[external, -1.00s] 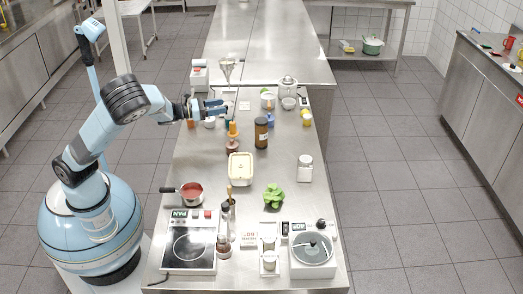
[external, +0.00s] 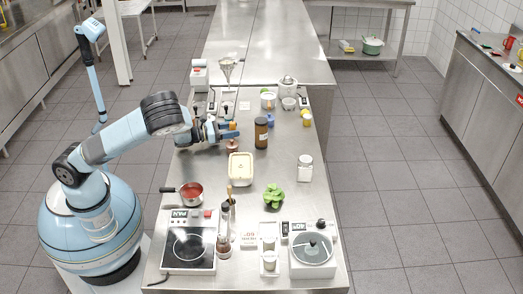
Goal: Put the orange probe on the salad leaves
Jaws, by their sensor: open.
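A reddish-brown stand (external: 232,146) shows just below the fingers. An orange upright piece showed above this stand earlier and may be the orange probe. My gripper now covers that spot, so I cannot tell whether the fingers are around it or touching it.
A cream tub (external: 240,170) stands in front of the stand, and a dark brown jar (external: 261,133) stands to its right.

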